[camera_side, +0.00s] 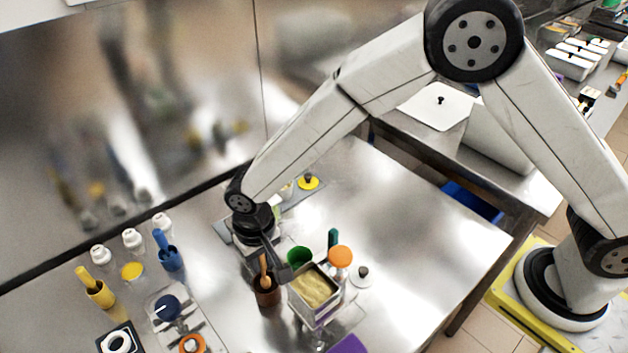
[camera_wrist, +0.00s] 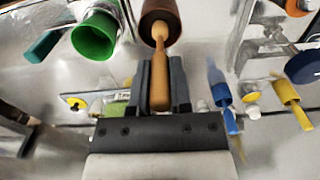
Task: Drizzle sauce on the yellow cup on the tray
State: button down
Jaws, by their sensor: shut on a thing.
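My gripper (camera_wrist: 161,80) is shut on a wooden handle (camera_wrist: 160,85), with one dark finger on each side of it. The handle rises from a brown pot (camera_wrist: 160,14), which stands on the steel table in the side view (camera_side: 267,292). The handle's lower end is hidden inside the pot, as is any sauce. Behind my gripper, a flat tray (camera_side: 318,187) carries a round yellow item with a dark knob (camera_side: 308,183); I cannot tell whether it is the yellow cup. A yellow container with a handle (camera_side: 97,291) stands at the left.
A metal tub with pale yellow contents (camera_side: 314,288), a green cup (camera_side: 299,257) and an orange-topped item (camera_side: 340,256) are close right of the pot. A blue container (camera_side: 168,256) and white-capped bottles (camera_side: 132,238) stand left. The table's right part is clear.

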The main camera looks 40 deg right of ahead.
jog(key=shift+f, duration=1.05)
jog(key=shift+r, duration=0.1)
dwell(0.7)
jog(key=shift+r, duration=4.05)
jog(key=shift+r, duration=0.1)
